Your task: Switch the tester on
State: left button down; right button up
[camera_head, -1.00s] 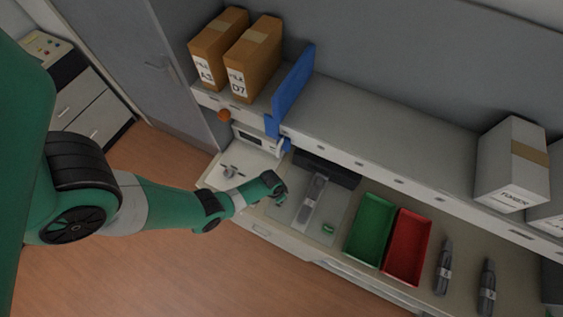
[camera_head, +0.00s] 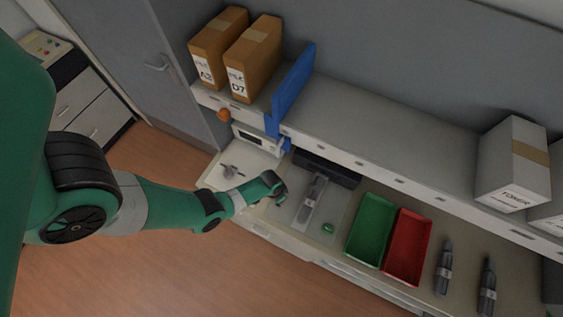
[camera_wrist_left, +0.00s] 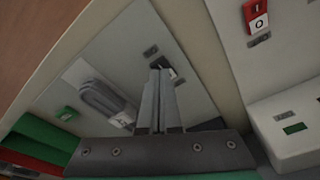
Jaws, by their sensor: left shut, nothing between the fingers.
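My left gripper (camera_head: 281,196) is shut and empty, low over the left part of a grey plate (camera_head: 340,217) on the bench. In the left wrist view its fingertips (camera_wrist_left: 160,70) are together, right at a small dark switch-like part (camera_wrist_left: 171,73) with a white patch; I cannot tell whether they touch it. A small dark label (camera_wrist_left: 151,50) lies just beyond it. A grey toner cartridge (camera_head: 313,192) lies on the plate and also shows in the left wrist view (camera_wrist_left: 104,98). A red rocker marked 1 and 0 (camera_wrist_left: 257,15) sits to the right on a pale surface.
A small green piece (camera_head: 328,227) lies by the cartridge. A green tray (camera_head: 370,230) and a red tray (camera_head: 407,246) stand to the right, then two dark cartridges (camera_head: 443,268). A white instrument (camera_head: 257,138) stands behind, under the shelf (camera_head: 380,140).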

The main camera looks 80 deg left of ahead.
pick_arm(q)
jog(key=shift+f+b, duration=0.7)
jog(key=shift+f, duration=0.05)
dwell(0.6)
